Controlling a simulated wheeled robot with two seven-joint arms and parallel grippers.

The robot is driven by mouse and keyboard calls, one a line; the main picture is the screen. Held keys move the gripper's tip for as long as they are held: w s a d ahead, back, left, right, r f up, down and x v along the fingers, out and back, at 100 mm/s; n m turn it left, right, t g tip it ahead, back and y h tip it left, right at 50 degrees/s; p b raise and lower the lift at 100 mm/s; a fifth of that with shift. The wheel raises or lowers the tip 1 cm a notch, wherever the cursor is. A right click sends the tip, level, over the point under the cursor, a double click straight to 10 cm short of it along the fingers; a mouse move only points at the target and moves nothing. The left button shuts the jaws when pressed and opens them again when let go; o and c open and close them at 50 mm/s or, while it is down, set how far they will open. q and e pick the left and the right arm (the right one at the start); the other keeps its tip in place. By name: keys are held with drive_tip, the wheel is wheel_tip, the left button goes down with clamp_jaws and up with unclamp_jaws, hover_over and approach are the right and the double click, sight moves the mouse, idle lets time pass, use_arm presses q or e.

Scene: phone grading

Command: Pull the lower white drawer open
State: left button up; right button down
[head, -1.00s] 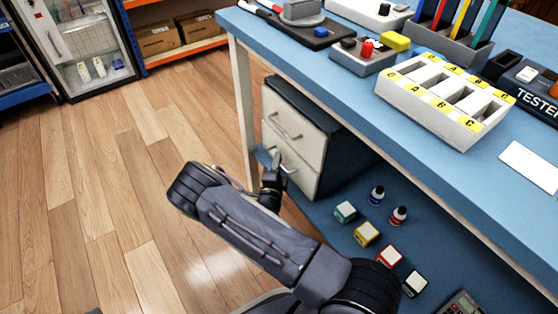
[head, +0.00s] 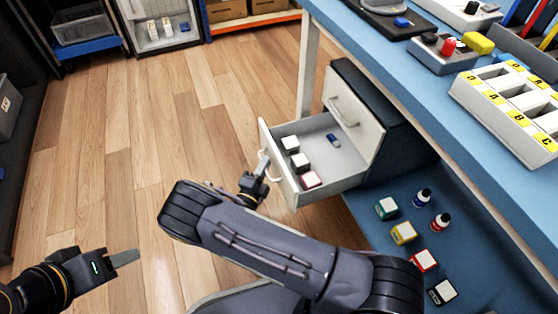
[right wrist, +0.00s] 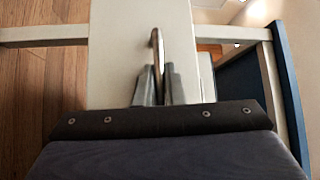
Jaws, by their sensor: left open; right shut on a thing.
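The lower white drawer (head: 342,180) stands pulled out of the dark cabinet (head: 400,125) under the blue bench. Several small boxes (head: 300,162) and a small blue item (head: 333,139) lie inside it. My right gripper (head: 263,172) is at the drawer's front, shut on the drawer handle (head: 265,160). In the right wrist view the handle (right wrist: 157,48) stands between the two fingers (right wrist: 160,85), in front of the white drawer front (right wrist: 115,60). The upper drawer (head: 352,112) is closed. My left gripper (head: 125,258) is open and empty over the floor at lower left.
The blue bench (head: 420,70) overhangs the cabinet, with a compartment tray (head: 505,125) on top. Several small boxes and bottles (head: 423,198) stand on the blue lower shelf (head: 385,240). The wooden floor (head: 150,150) left of the drawer is clear.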

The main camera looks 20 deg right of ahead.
drive_tip(key=shift+s+a, duration=0.15)
drive_tip(key=shift+a, duration=1.15)
drive_tip(key=shift+f, duration=0.1)
drive_tip(key=c, duration=1.8)
unclamp_jaws()
drive_tip(key=shift+a, duration=0.1)
drive_tip(key=p+v, duration=0.2)
drive_tip(key=v, duration=0.5)
drive_tip(key=shift+s+a, duration=0.15)
drive_tip(key=shift+s, duration=0.2)
